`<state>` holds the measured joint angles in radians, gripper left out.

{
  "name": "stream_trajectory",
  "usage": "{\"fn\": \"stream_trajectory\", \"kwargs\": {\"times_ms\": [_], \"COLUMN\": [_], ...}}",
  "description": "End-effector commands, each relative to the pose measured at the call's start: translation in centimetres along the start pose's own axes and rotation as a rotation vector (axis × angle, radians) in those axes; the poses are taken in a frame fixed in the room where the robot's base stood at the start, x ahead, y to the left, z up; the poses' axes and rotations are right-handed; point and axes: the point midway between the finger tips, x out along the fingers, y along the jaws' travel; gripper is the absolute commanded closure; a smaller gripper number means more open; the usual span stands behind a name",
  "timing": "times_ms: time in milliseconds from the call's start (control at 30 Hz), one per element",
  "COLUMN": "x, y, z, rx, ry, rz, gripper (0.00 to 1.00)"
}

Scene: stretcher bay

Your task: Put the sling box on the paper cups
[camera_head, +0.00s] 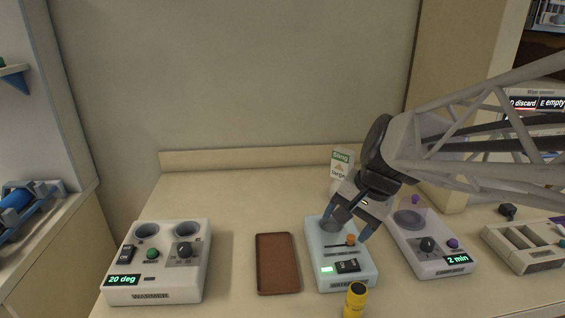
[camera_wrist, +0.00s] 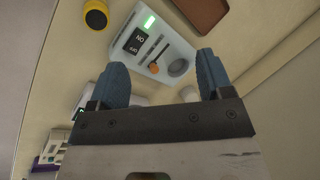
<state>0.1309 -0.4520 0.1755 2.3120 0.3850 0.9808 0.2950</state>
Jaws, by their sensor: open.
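The sling box (camera_head: 342,160), white with a green band reading "Sling", is upright near the back wall, just left of my wrist. Directly below it is a pale rounded thing (camera_head: 337,186) that looks like the paper cups. The box appears to rest on it, but my gripper hides part of the contact. A small pale round shape (camera_wrist: 189,93) between the fingers in the wrist view may be the same cups. My gripper (camera_head: 350,224) is open and empty, pointing down over the light-blue device (camera_head: 312,250). Its blue fingers (camera_wrist: 162,62) are apart in the wrist view.
A white warmer (camera_head: 170,285) stands at left and a brown tray (camera_head: 277,264) beside the light-blue device. A yellow cylinder (camera_head: 355,298) is at the front. A timer device (camera_head: 440,268) and a grey compartment tray (camera_head: 520,258) are at right. The back left counter is clear.

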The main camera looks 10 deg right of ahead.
Motion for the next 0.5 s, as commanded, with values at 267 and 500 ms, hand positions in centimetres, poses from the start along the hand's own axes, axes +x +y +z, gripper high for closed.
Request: {"fn": "stream_trajectory", "kwargs": {"times_ms": [267,500], "x": [-0.2,-0.2], "y": [4.9,7.5], "z": [6.8,9.3], "rx": [-0.403,-0.601], "ry": [0.088,0.126], "rz": [0.174,0.266], "gripper": [0.27,0.27]}}
